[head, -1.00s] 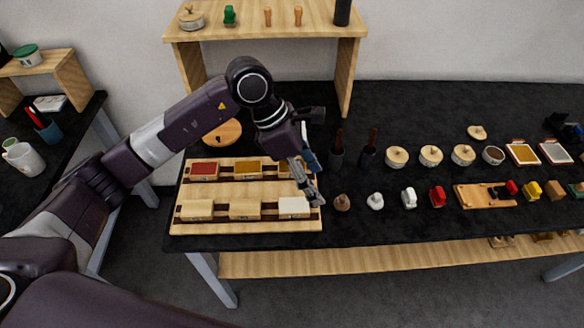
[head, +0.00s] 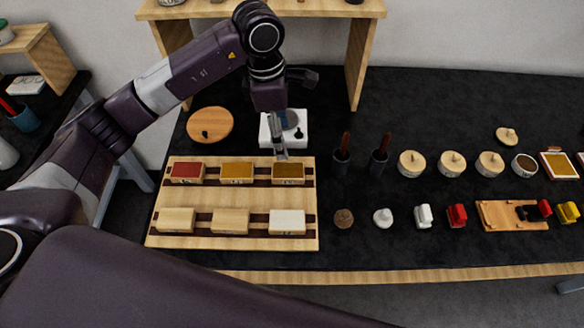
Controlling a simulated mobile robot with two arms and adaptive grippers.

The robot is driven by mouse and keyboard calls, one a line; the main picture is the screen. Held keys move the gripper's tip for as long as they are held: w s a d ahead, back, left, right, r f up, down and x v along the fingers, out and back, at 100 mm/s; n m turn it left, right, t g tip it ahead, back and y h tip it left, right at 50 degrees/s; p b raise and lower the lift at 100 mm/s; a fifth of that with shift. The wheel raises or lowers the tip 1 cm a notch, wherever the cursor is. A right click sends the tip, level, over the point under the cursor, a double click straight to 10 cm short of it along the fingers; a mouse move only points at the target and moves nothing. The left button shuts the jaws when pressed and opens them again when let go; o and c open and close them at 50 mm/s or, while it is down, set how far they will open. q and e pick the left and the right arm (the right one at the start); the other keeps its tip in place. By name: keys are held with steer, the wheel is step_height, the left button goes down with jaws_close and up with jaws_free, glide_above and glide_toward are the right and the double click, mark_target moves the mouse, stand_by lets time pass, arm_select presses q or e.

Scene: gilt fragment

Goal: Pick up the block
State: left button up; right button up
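A wooden rack (head: 162,241) holds two rows of blocks. The back row has a red-topped block (head: 187,171), a gold-topped block (head: 237,172) and another gold-topped block (head: 289,173). The front row has two plain wooden blocks (head: 175,220) (head: 230,221) and a white-topped block (head: 287,222). My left gripper (head: 282,154) points down at the back edge of the right-hand gold-topped block. Its fingers look narrow and blurred; I cannot tell whether they are open or touch the block. My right gripper is out of view.

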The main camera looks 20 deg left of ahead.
mark_target(288, 171)
arm_select(q)
steer(key=f+b, duration=0.3)
steer(key=f, duration=0.1)
steer(key=shift+s+f+b, duration=0.2)
steer(key=shift+b, duration=0.2)
steer(key=shift+w+f+b, duration=0.1)
steer(key=shift+f+b, duration=0.25)
steer(key=shift+f, duration=0.05)
steer(key=shift+d+f, duration=0.15)
steer(key=shift+f, duration=0.45)
steer(key=f+p, duration=0.2)
steer(key=f, duration=0.1)
steer(key=f+p, duration=0.1)
steer(key=f, duration=0.1)
steer(key=shift+d+f, duration=0.15)
steer(key=shift+d, duration=0.25)
steer(key=shift+f, duration=0.35)
steer(key=shift+w+f, duration=0.1)
steer(key=shift+f, duration=0.15)
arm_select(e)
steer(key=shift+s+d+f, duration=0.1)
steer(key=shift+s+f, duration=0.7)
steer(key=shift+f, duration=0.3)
arm_select(q)
steer(key=shift+f+b, duration=0.25)
steer(key=shift+b, duration=0.05)
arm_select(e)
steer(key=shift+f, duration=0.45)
